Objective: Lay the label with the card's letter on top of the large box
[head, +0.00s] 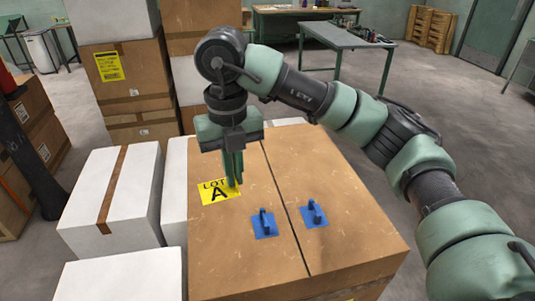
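The large brown box (345,215) stands in front of me, its top split by a dark seam. A yellow label (217,194) printed "LOT A" is over the left part of its top. It looks flat, but I cannot tell whether it rests on the cardboard or is just above it. My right gripper (235,183) points down at the label's right edge. Its fingers are close together and appear shut on that edge; the tips hide the contact. My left gripper is not in view. I cannot make out a separate card.
Two blue plates with upright handles (264,223) (314,213) sit on the box top, right of the label. White boxes (112,195) stand at the left. Stacked boxes (135,75) behind carry a yellow sign (109,66). A green table (345,37) stands farther back.

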